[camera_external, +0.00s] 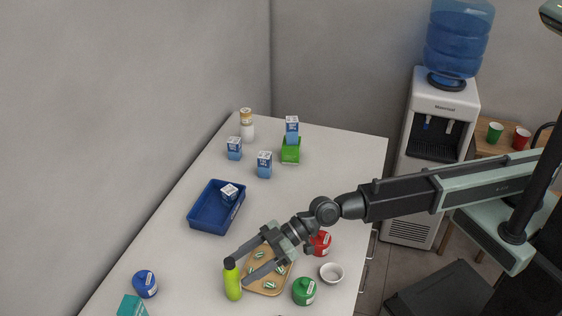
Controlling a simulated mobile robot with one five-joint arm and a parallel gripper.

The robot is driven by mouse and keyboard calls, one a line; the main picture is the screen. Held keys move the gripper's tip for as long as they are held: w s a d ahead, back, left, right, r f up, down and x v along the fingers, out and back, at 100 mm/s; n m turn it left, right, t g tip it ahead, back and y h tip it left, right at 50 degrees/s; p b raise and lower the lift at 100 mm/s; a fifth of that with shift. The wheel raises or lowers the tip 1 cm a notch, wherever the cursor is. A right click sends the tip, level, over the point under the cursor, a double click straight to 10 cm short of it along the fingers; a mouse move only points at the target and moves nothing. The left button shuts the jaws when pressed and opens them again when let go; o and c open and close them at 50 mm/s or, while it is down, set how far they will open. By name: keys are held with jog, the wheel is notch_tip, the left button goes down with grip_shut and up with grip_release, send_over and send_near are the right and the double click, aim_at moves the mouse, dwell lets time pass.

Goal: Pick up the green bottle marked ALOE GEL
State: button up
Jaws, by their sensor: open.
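A lime-green bottle (233,284) with a dark cap stands upright near the front of the white counter. No marking on it is readable. A darker green, rounded container (304,292) with a white label stands to its right; its print is too small to read as well. My gripper (241,269) reaches in from the right with its two fingers apart and nothing held. Its fingertips are close to the upper part of the lime-green bottle. I cannot tell whether they touch it or whether the bottle stands between them.
A tan tray (265,291) with small green-and-white items lies under my gripper. A red container (320,243) and white bowl (332,272) stand right. A blue container (145,284) and teal box (132,306) are left. A blue bin (208,222) holds a carton; several cartons stand behind.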

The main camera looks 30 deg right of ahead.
aim_at(229, 261)
jog(key=b+x, duration=0.1)
jog(key=x, duration=0.3)
jog(key=shift+a+f, duration=0.2)
jog(key=shift+a, duration=0.05)
jog(key=shift+d+r, duration=0.1)
grip_shut()
notch_tip(229, 261, up, 10)
jog(key=p, duration=1)
jog(key=shift+r, duration=0.15)
